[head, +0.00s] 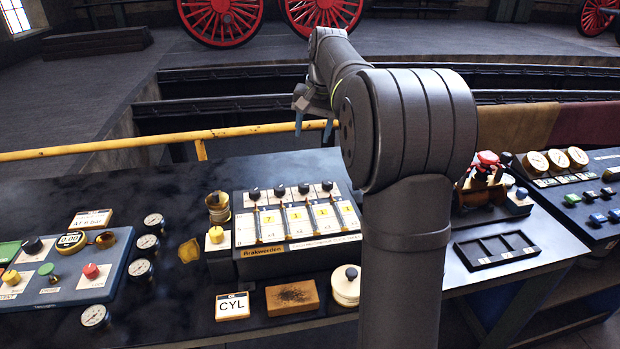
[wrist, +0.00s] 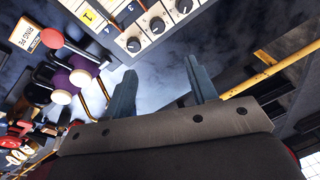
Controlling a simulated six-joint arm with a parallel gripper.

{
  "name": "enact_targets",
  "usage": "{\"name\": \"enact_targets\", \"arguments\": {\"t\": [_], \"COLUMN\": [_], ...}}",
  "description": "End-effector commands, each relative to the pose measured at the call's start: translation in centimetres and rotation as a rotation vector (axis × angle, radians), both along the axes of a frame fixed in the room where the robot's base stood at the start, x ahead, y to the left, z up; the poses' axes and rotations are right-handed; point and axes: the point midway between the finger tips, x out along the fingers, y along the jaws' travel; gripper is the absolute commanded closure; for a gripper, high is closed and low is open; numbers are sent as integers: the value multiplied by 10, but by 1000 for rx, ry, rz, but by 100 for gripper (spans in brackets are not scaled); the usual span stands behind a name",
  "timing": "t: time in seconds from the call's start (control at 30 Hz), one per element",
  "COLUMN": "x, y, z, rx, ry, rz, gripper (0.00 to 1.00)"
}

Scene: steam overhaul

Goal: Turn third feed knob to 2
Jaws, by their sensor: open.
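The feed panel (head: 290,262) has a row of black knobs along its far edge, above white columns with yellow number tiles. Counting from the left, the third feed knob (head: 303,188) stands upright between its neighbours. In the wrist view, the third knob (wrist: 158,24) appears beside the knob by the label "4". Its exact setting is too small to read. My gripper (head: 314,124) is open and empty, raised beyond the panel's far side. In the wrist view my gripper's (wrist: 160,67) two blue-grey fingers are apart, with clear space between them and the knobs.
A yellow rail (head: 240,131) runs behind the table. Left of the panel stand a brass cup (head: 217,207) and several gauges. In front are a CYL sign (head: 232,306), a brown block (head: 292,297) and a white round pot (head: 346,286). An empty black tray (head: 497,250) lies right.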

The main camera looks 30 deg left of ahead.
Motion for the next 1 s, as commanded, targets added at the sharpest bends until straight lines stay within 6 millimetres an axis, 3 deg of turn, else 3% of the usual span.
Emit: {"name": "enact_targets", "arguments": {"t": [0.3,0.57,0.77,1.0], "x": [11,12,11,11], "y": [32,37,37,37], "z": [-2,-5,-30,-83], "rx": [-149,-190,-193,-192], "ry": [116,130,132,132], "rz": [-486,-631,-633,-631], "gripper": [48,48,48,48]}}
